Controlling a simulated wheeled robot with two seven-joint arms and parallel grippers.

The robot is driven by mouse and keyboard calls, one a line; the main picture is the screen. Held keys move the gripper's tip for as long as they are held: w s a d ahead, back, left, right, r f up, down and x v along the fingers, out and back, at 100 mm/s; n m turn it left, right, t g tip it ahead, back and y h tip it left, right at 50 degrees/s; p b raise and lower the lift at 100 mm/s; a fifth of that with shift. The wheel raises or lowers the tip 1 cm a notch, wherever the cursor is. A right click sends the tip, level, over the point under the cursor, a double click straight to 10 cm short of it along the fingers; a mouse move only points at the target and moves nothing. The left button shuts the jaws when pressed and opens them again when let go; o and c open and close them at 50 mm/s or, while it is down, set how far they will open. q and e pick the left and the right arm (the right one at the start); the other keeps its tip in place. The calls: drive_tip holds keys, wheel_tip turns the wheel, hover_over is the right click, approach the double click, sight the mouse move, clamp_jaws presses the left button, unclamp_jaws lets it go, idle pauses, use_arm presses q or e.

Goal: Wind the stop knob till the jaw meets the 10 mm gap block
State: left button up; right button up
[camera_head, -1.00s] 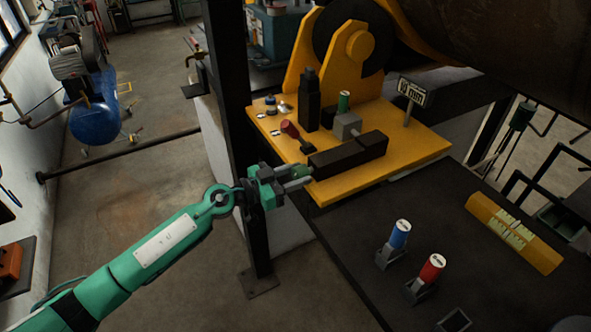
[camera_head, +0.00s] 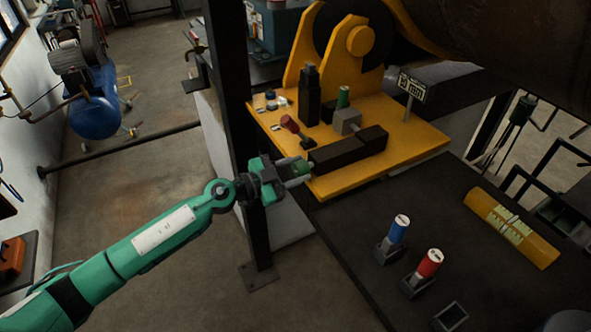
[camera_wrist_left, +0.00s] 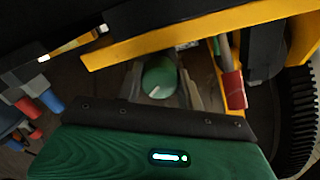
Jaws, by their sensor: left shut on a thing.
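The green stop knob (camera_head: 301,167) sits at the left end of a dark slide body (camera_head: 338,156) on the yellow plate (camera_head: 415,148). My left gripper (camera_head: 298,170) is shut on the knob, which is partly hidden by the fingers. In the left wrist view the knob (camera_wrist_left: 160,77) shows a pale mark on its face, between the fingers. A grey block with a green grip (camera_head: 346,121), seemingly the 10 mm gap block, stands beside the slide near a "10 mm" sign (camera_head: 412,87). I cannot tell whether the jaw touches it. My right gripper is not in view.
A red-knobbed lever (camera_head: 290,124) and a black post (camera_head: 310,98) stand behind the slide. Blue-topped (camera_head: 399,229) and red-topped (camera_head: 430,263) blocks and a yellow lettered bar (camera_head: 511,228) are on the dark bench. A dark column (camera_head: 237,100) rises behind my left wrist.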

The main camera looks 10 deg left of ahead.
use_arm(q)
drive_tip(key=o, duration=1)
